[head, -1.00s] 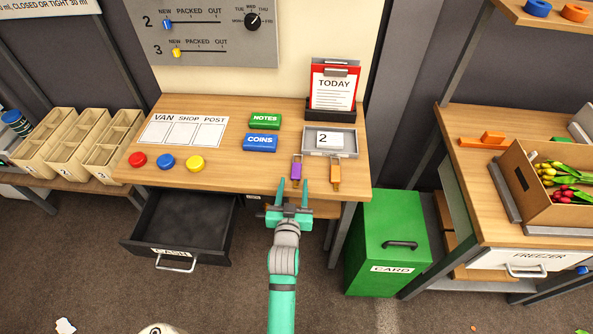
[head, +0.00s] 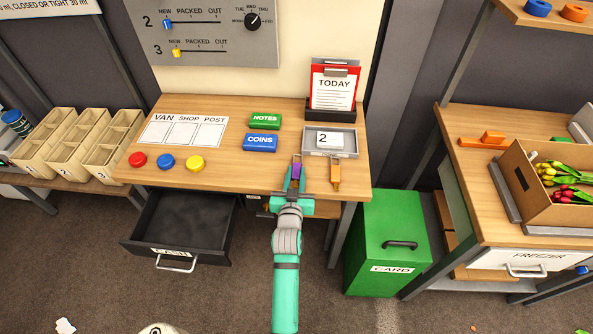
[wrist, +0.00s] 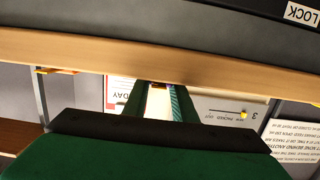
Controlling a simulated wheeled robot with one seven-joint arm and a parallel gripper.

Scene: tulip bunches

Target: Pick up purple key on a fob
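The purple key on a fob (head: 295,171) is at the front edge of the wooden desk, left of a similar orange one (head: 335,174). My gripper (head: 295,178) is at that edge, with one finger on each side of the purple fob. In the wrist view my gripper's fingers (wrist: 157,92) reach to the desk edge with a narrow pale gap between them. I cannot tell whether they touch the fob. The purple fob is not clearly visible in the wrist view.
A grey tray (head: 347,145) with a card marked 2 lies behind the keys. Blue COINS (head: 260,143) and green NOTES (head: 265,121) boxes are to the left. The CASH drawer (head: 188,226) is open below left. A green CARD bin (head: 390,240) stands right.

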